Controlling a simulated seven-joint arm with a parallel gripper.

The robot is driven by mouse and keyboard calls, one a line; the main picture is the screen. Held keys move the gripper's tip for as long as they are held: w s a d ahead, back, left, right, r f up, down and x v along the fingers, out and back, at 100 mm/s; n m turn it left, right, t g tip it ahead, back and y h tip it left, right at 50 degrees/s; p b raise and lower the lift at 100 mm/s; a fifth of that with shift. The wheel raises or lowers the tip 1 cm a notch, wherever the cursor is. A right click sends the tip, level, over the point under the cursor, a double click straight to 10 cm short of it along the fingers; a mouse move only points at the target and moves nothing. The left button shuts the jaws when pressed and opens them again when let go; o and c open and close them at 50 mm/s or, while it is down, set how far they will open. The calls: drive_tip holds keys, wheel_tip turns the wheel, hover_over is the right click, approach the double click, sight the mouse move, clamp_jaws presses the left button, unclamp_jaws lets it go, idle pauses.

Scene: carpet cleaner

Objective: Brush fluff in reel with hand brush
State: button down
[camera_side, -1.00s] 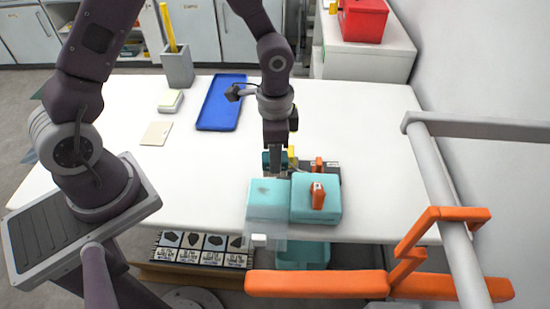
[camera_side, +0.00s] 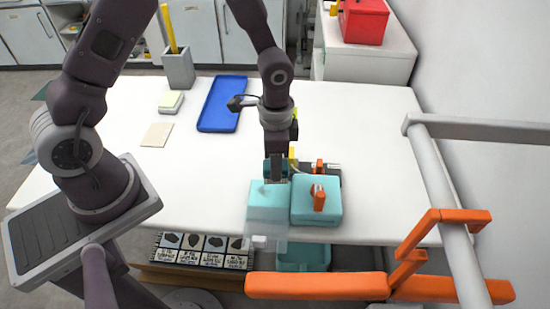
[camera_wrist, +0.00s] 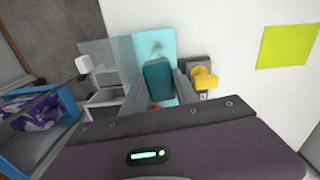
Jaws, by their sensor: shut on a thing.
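My gripper (camera_side: 276,176) is shut on a dark teal hand brush (camera_wrist: 158,80), which sits between the two fingers in the wrist view. In the side view the brush is mostly hidden by the fingers. The gripper points down at the far edge of a pale teal open part (camera_side: 267,205), probably the reel housing. A small greyish fluff patch (camera_wrist: 156,47) lies on its pale surface, just beyond the brush in the wrist view. I cannot tell whether the bristles touch it. The reel itself is not clearly visible.
A teal block with an orange latch (camera_side: 318,198) stands close on the right. A yellow knob (camera_wrist: 204,78) is beside the gripper. A blue tray (camera_side: 222,104) lies farther back. An orange-handled rail (camera_side: 440,220) is at the right.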

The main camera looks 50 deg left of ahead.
sight(269, 179)
drive_tip(key=shift+f, duration=1.95)
wheel_tip(269, 179, down, 2)
drive_tip(key=shift+f, duration=0.15)
drive_tip(key=shift+s+a, duration=0.55)
drive_tip(key=shift+a, duration=0.05)
drive_tip(key=shift+s+a, duration=1.55)
drive_tip(key=shift+s, duration=0.05)
drive_tip(key=shift+w+d+f, duration=0.1)
drive_tip(key=shift+w+d, duration=0.85)
drive_tip(key=shift+w, duration=0.05)
drive_tip(key=shift+w+d, duration=1.25)
drive_tip(key=shift+s+r, duration=0.1)
drive_tip(key=shift+r, duration=4.15)
